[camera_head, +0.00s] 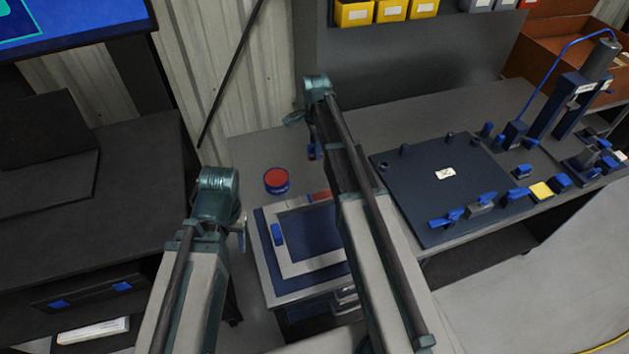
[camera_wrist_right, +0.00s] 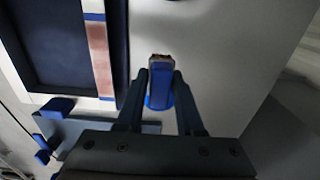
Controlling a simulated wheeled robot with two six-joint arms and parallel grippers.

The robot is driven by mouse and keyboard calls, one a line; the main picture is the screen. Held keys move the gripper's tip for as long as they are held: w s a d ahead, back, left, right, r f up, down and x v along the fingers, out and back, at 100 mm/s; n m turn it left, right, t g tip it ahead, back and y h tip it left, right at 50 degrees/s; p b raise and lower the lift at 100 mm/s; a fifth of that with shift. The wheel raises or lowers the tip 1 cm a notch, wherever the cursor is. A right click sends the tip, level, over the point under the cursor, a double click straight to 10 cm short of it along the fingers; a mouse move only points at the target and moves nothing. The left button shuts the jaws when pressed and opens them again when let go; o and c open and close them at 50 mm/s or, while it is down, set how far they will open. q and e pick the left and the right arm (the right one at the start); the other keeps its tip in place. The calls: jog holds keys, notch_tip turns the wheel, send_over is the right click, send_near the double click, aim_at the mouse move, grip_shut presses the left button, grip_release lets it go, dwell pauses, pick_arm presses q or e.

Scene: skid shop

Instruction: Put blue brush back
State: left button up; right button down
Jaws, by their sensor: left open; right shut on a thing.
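In the right wrist view, my right gripper (camera_wrist_right: 161,76) is shut on the blue brush (camera_wrist_right: 159,98), a small blue piece with a brownish-grey end, held between its fingertips. A pale surface lies behind it; whether the brush touches that surface I cannot tell. In the head view, my right gripper (camera_head: 312,145) is above the back of the small bench, and a bit of blue shows at its tips. My left gripper (camera_head: 242,232) is open and empty, left of the framed screen (camera_head: 297,270). Its fingers are mostly hidden by my wrist.
A blue tin with red contents (camera_head: 277,180) stands behind the framed screen. A blue-handled piece (camera_head: 277,234) lies on the screen's left rim. A dark board with blue clamps (camera_head: 440,185) is on the right bench. A dark table (camera_head: 90,220) stands left.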

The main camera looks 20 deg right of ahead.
aim_at(313, 178)
jog(key=shift+w+a+f, duration=0.1)
jog(key=shift+w+a, duration=0.15)
jog(key=shift+a, duration=0.05)
notch_tip(313, 178, down, 10)
jog(key=b, duration=1)
jog(key=shift+f, duration=0.2)
jog(key=c, duration=0.5)
grip_release()
jog(key=shift+r, duration=0.1)
jog(key=shift+c, duration=0.2)
jog(key=shift+r, duration=0.1)
